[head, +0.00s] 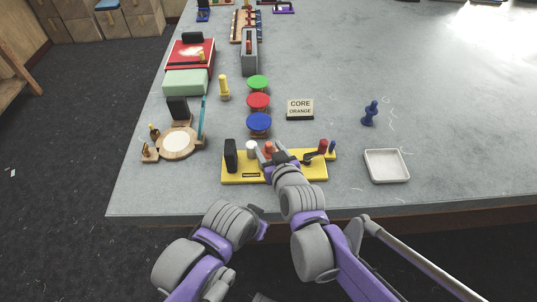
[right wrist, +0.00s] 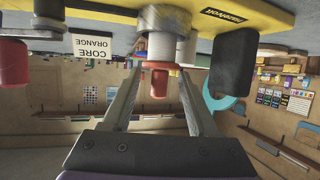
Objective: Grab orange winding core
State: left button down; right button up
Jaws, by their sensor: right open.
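The orange core (head: 269,147) stands on the yellow winding stand (head: 240,178) near the table's front edge. In the right wrist view the orange core (right wrist: 160,82) shows between my two fingers, with a grey-white cylinder beyond it. My right gripper (head: 275,157) is over the stand, its jaws apart on either side of the core; the fingers in the right wrist view (right wrist: 162,70) look clear of it. My left gripper (head: 258,216) is low in front of the table edge, and its jaws are hard to make out. A sign (head: 300,108) reads "CORE ORANGE".
On the stand are a black block (head: 231,155), a white cylinder (head: 251,148) and a red-topped crank (head: 323,146). A white tray (head: 386,166) and blue peg (head: 369,113) are right. Green, red and blue discs (head: 259,122) stand behind. The right tabletop is mostly clear.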

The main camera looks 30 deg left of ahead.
jog(key=shift+w+a+f, duration=0.2)
jog(key=shift+w+a, duration=0.15)
jog(key=shift+s+d, duration=0.1)
grip_shut()
